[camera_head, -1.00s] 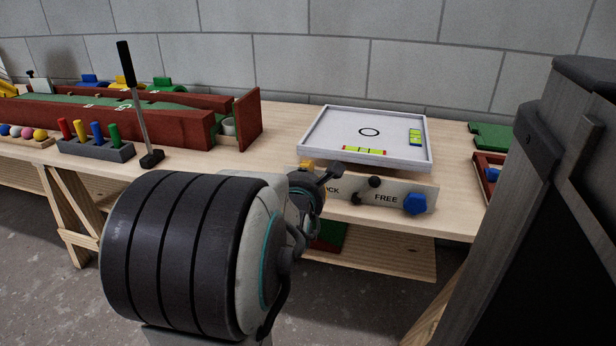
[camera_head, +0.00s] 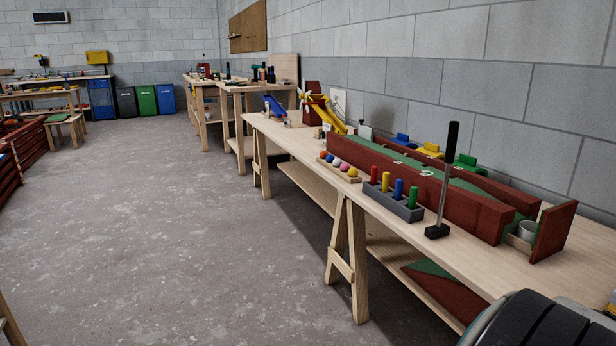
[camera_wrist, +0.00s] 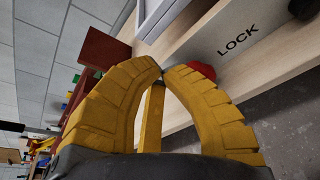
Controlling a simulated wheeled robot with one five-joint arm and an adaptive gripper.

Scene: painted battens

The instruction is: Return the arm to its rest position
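In the wrist view my gripper (camera_wrist: 163,72) shows as two curved yellow fingers whose tips come together, with no object seen between the tips. A yellow strip (camera_wrist: 152,118) shows through the gap behind the fingers; I cannot tell what it belongs to. A panel marked LOCK (camera_wrist: 238,42) lies beyond the right finger, with a red piece (camera_wrist: 203,70) partly hidden by that finger. In the head view only a dark ribbed part of my arm shows at the bottom right corner; my gripper is not clearly seen there.
The workbench (camera_head: 470,262) runs along the right wall. On it stand a red-walled track (camera_head: 415,197), a grey peg block (camera_head: 393,203), a black-handled putter (camera_head: 446,180) and coloured balls (camera_head: 340,164). The concrete floor (camera_head: 190,235) to the left is largely clear.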

